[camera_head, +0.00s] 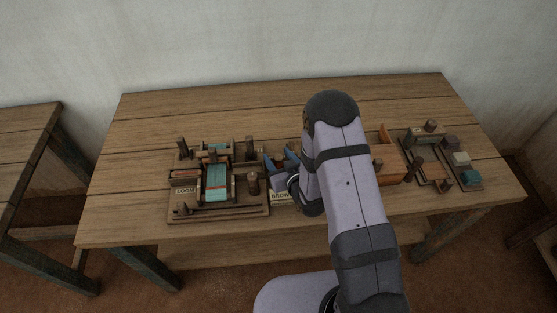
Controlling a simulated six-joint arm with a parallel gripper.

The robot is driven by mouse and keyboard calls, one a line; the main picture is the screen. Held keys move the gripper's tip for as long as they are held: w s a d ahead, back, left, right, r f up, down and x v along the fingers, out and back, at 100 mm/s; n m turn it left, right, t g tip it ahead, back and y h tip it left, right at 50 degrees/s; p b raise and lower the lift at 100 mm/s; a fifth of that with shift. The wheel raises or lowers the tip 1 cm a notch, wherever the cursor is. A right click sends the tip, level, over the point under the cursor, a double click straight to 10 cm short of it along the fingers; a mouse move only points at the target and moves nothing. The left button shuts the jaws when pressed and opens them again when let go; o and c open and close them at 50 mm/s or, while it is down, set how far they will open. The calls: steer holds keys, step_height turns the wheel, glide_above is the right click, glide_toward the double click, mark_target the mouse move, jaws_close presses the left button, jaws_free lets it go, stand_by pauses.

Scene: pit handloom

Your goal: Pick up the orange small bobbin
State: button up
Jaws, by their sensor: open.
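My gripper (279,160) has blue fingers, spread open, over the middle of the table just right of the loom model. A small brown shape shows near the fingers, but I cannot tell what it is or whether it touches them. I cannot make out an orange small bobbin for certain. My arm covers the middle of the table and may hide it.
A wooden table (140,136) carries the loom model (176,211) with teal cloth (216,184). Right of my arm are an orange-brown box (391,174) and a board with small blocks, one of them teal (471,178). The table's far strip and left end are clear.

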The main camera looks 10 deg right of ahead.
mark_target(279, 157)
steer(key=c, duration=1.1)
steer(key=shift+r, duration=0.1)
steer(key=shift+r+b, duration=0.9)
steer(key=shift+r, duration=4)
